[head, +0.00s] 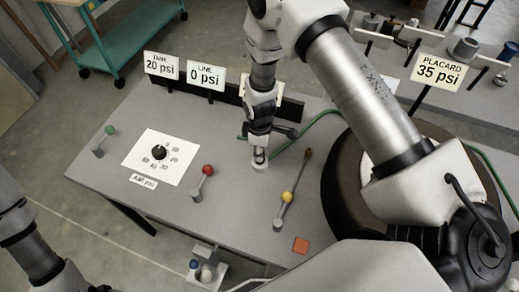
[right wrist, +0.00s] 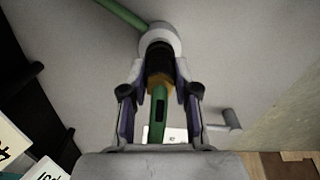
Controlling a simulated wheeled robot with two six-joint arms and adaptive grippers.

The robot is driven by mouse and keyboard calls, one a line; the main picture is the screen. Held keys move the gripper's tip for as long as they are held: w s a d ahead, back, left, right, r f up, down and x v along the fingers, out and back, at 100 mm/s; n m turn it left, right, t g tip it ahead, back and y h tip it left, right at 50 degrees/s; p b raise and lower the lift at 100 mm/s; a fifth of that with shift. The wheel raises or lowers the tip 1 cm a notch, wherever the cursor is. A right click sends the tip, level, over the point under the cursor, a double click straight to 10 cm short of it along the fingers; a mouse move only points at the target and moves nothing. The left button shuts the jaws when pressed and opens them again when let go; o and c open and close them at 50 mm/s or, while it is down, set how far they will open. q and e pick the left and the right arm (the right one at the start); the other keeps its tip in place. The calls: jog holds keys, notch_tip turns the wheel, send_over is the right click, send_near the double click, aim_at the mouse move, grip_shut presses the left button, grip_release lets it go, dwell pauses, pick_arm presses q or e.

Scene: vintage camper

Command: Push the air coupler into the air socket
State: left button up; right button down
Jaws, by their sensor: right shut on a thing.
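My right gripper (head: 259,148) points down over the middle of the grey table and is shut on the air coupler. In the right wrist view, the air coupler (right wrist: 159,66) is a dark cylinder with a brass-coloured collar between the fingers of my right gripper (right wrist: 160,88). A green piece runs back from it toward the camera. The pale round air socket (right wrist: 158,33) lies straight beyond the coupler's far end; it also shows below the gripper in the head view (head: 260,165). I cannot tell how deep the coupler sits in it. My left gripper is out of view.
A green hose (head: 308,134) runs toward a dark tire (head: 342,190) on the right. Levers with red (head: 208,170), yellow (head: 287,196) and green (head: 110,130) knobs and a dial (head: 160,152) stand on the table. Signs read tank 20, line 0, placard 35 psi.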

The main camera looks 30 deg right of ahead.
jog(key=shift+f+b, duration=0.35)
jog(key=shift+f, duration=0.25)
jog(key=c, duration=0.8)
grip_release()
notch_tip(320, 180, up, 12)
jog(key=shift+r, duration=0.1)
